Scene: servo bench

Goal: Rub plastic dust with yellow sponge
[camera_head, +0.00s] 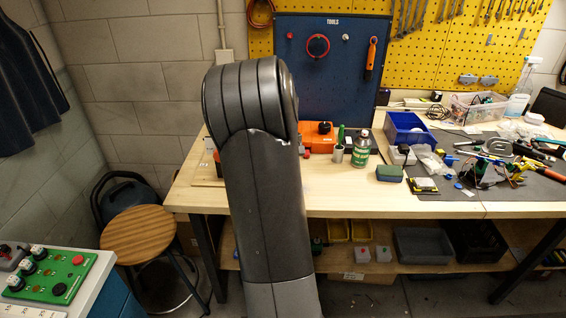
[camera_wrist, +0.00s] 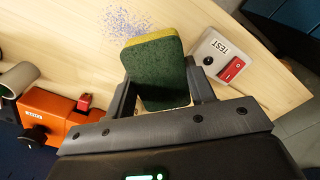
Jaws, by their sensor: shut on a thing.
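My gripper (camera_wrist: 163,86) is shut on a sponge (camera_wrist: 155,65) with a dark green face and a yellow layer along its far edge and lower corner. The sponge is gripped between the two dark fingers and tilted. In the wrist view, a patch of fine blue-purple plastic dust (camera_wrist: 125,22) lies on the light wood bench top (camera_wrist: 205,20), just beyond the sponge's yellow edge. I cannot tell whether the sponge touches the bench. In the head view my arm hides the gripper, sponge and dust.
A TEST switch box (camera_wrist: 221,57) stands right of the sponge, close to it. An orange unit (camera_wrist: 50,115) with a black knob and a light cup (camera_wrist: 18,79) are at left. In the head view, a green can (camera_head: 361,150) and blue bin (camera_head: 407,128) stand further right.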

